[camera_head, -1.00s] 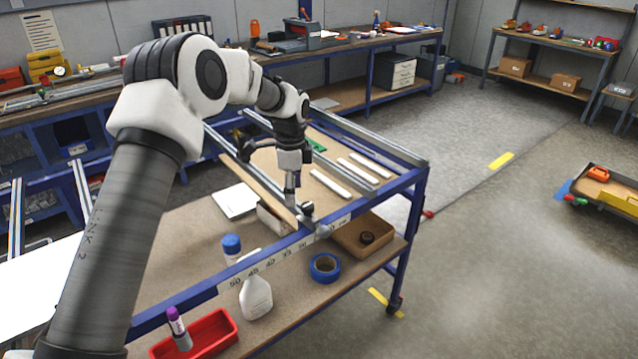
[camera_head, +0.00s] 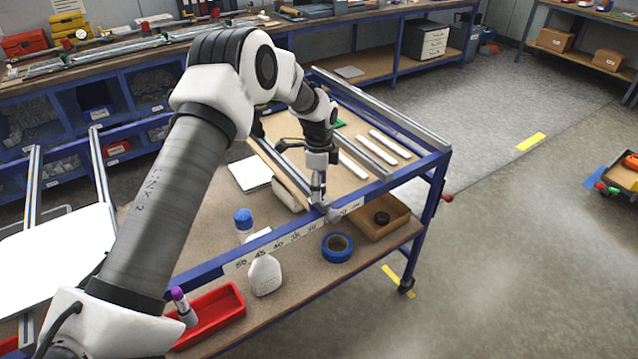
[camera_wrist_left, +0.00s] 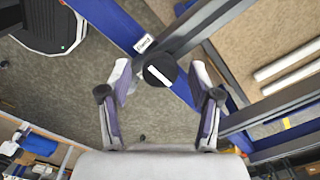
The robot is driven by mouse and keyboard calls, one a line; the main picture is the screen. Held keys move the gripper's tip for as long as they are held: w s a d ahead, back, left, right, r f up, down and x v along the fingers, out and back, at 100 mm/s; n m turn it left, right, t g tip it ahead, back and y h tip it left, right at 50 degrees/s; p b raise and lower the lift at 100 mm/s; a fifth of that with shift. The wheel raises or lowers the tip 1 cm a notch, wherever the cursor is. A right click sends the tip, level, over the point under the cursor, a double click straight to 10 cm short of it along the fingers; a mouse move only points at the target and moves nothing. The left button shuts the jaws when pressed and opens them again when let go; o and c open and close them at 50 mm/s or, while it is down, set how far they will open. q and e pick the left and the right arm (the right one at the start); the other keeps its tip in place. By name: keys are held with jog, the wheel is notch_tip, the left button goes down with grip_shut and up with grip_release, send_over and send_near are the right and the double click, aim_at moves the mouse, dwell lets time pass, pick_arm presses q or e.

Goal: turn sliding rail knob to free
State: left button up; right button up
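The sliding rail knob (camera_wrist_left: 160,70) is round and black with a white stripe, seen from above in the left wrist view. It sits on a dark rail (camera_wrist_left: 208,25) by a blue beam with a small white label (camera_wrist_left: 144,43). My left gripper (camera_wrist_left: 158,77) is open, with one finger on each side of the knob and visible gaps to it. In the head view my left gripper (camera_head: 326,212) is over the front beam of the blue cart frame (camera_head: 215,268); the knob is hidden or too small to make out there.
A number scale (camera_head: 290,238) runs along the front beam. Below are blue tape (camera_head: 337,247), a white bottle (camera_head: 264,276), a red tray (camera_head: 220,314) and an open cardboard box (camera_head: 395,222). White bars (camera_head: 390,144) lie on the frame's right side.

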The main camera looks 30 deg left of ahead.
pick_arm(q)
jog(key=shift+s+r, duration=0.1)
jog(key=shift+s, duration=0.05)
jog(key=c, duration=1)
jog(key=shift+o, duration=0.2)
